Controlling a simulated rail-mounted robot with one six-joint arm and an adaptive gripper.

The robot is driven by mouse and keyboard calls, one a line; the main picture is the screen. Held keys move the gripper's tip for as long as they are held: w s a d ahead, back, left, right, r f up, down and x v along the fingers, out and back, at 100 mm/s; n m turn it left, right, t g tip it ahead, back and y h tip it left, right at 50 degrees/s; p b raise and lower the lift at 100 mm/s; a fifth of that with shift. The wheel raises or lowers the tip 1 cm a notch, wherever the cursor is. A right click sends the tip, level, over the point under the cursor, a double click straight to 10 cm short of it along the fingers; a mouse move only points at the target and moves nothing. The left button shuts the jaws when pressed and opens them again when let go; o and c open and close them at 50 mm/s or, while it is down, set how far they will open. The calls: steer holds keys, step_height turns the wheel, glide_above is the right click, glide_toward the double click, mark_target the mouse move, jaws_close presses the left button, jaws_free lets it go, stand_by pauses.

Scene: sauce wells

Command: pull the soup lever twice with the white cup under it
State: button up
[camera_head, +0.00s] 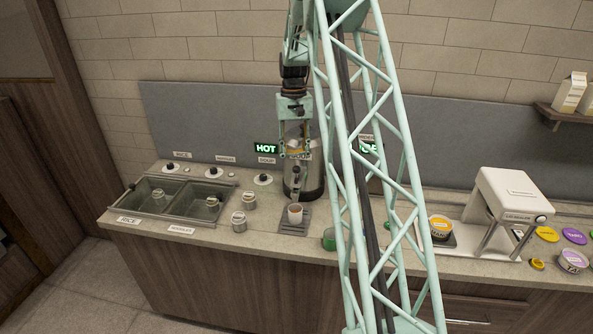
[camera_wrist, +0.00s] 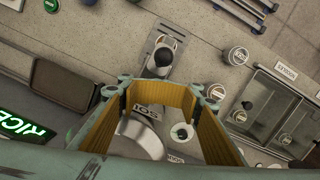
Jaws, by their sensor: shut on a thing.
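The soup urn (camera_head: 312,180) is a dark, shiny cylinder on the counter with a SOUP label on its front. Its soup lever (camera_head: 297,172) points down at the front; its black knob (camera_wrist: 163,57) shows just beyond my fingers in the wrist view. The white cup (camera_head: 295,213) stands upright on the drip tray (camera_head: 290,229) below the lever. In the wrist view the cup is largely hidden behind the knob.
Two sunken wells (camera_head: 160,196) with a RICE label lie at the left. Lidded metal canisters (camera_head: 239,221) stand left of the tray. A white machine (camera_head: 510,205) stands farther right. My lattice arm hides the counter's middle.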

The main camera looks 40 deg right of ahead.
step_height(320, 180, up, 9)
steer(key=shift+w+d, duration=0.25)
steer(key=shift+w, duration=0.15)
stand_by(0.8)
steer(key=s+a+r+n+t+b, duration=0.15)
steer(key=s+a+r, duration=0.35)
steer(key=a, duration=0.5)
steer(key=s+a+r+n+h+b, duration=0.1)
steer(key=s+a+r+b, duration=0.1)
steer(key=s+a+r, duration=0.55)
steer(key=s+a+r+n+t+b, duration=0.1)
steer(key=s+a+r+b, duration=0.2)
steer(key=a, duration=0.8)
steer(key=s+a+f+n+b, duration=0.1)
steer(key=s+a, duration=0.4)
steer(key=s, duration=0.5)
steer(key=s+a+f+n+t+b, duration=0.1)
steer(key=s+a+f, duration=0.3)
steer(key=s, duration=0.6)
steer(key=s+a+f+n+t+b, duration=0.1)
steer(key=s+a+f+b, duration=0.1)
steer(key=s+a, duration=0.5)
steer(key=s, duration=0.3)
steer(key=shift+s+a+f, duration=0.15)
steer(key=shift+a, duration=0.05)
